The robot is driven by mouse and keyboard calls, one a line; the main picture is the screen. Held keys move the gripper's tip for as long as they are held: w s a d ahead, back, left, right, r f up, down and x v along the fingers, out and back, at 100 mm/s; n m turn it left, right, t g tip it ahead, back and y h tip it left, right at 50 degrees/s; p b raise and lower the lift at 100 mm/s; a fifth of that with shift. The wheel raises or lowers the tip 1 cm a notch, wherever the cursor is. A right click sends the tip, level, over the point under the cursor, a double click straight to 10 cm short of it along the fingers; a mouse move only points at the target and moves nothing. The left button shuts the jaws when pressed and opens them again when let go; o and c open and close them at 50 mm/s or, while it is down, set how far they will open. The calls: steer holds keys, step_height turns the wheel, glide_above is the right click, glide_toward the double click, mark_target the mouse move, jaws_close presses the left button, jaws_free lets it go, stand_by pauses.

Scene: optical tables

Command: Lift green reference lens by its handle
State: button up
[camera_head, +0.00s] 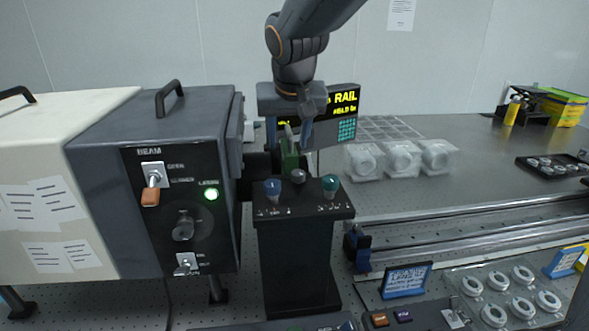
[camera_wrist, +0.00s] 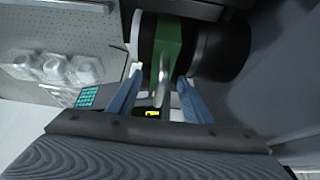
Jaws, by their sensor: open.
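The green reference lens (camera_head: 290,158) stands behind the black pedestal, beside the dark beam box, partly hidden by my gripper and the pedestal's knobs. In the wrist view its green body (camera_wrist: 169,50) is between dark round parts, with a pale metal handle (camera_wrist: 162,88) pointing toward my gripper. My gripper (camera_head: 290,140) is above the lens, pointing down. In the wrist view its two blue fingers (camera_wrist: 160,85) are apart, one on each side of the handle. I cannot tell whether either finger touches it.
The dark beam box (camera_head: 150,120) stands close on the left. The black pedestal (camera_head: 300,235) with several knobs is in front. A display with yellow text (camera_head: 344,105) is just behind. Bagged round parts (camera_head: 402,158) and rails (camera_head: 470,235) lie to the right.

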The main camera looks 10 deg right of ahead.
steer(key=shift+x, duration=0.9)
jaws_close()
steer(key=shift+r, duration=0.1)
stand_by(0.7)
